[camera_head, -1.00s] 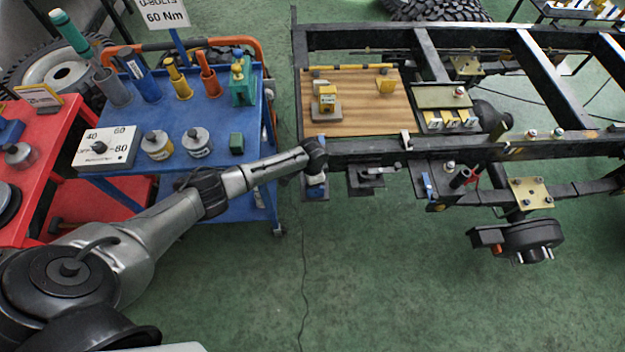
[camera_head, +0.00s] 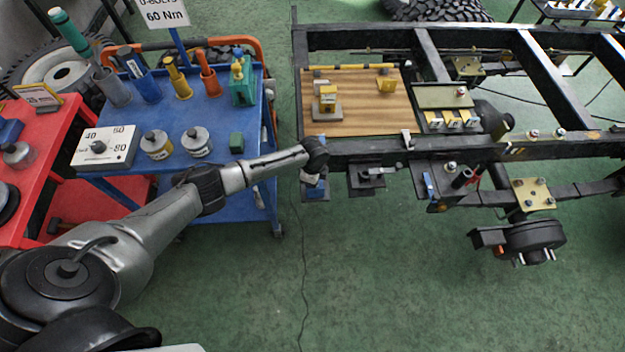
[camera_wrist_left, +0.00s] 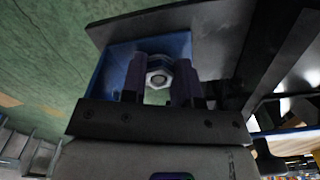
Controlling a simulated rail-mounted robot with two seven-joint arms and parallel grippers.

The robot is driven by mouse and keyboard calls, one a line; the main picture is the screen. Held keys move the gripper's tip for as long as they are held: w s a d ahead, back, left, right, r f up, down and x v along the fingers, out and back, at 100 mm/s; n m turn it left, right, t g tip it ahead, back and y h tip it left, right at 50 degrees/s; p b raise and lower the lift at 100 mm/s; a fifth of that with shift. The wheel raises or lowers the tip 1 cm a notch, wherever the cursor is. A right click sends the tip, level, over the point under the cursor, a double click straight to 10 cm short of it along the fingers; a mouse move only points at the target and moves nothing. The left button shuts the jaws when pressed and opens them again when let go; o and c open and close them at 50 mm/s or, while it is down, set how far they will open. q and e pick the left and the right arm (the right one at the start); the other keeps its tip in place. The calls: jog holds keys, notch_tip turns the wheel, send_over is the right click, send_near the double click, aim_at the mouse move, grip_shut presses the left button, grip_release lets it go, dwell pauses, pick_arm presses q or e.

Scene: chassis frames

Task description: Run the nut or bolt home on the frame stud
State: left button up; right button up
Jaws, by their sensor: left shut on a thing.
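In the left wrist view a silver hex nut or bolt head (camera_wrist_left: 159,77) sits between the two dark fingers of my left gripper (camera_wrist_left: 158,85), which is shut on it. Behind it are a blue surface and a dark plate (camera_wrist_left: 215,35) of the chassis. In the head view my left arm reaches to the near left corner of the black chassis frame (camera_head: 340,148). My left gripper (camera_head: 314,184) is small there, below the wrist, beside a bracket under the rail. The stud itself is hidden, so I cannot tell how far the nut sits on it. My right gripper is not in view.
A blue tool cart (camera_head: 215,105) stands to the left, with a dial box (camera_head: 105,148), two canisters and several coloured tools. A wooden board (camera_head: 360,115) lies on the frame. A wheel hub (camera_head: 530,242) hangs at the right.

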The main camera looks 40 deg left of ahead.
pick_arm(q)
jog(key=shift+m, duration=0.8)
jog(key=m+b, duration=0.1)
jog(key=m, duration=0.1)
jog(key=shift+w+m, duration=0.15)
jog(key=shift+m, duration=0.25)
jog(key=m, duration=0.3)
jog(key=shift+b, duration=0.3)
jog(key=o, duration=1)
jog(key=shift+c, duration=1.1)
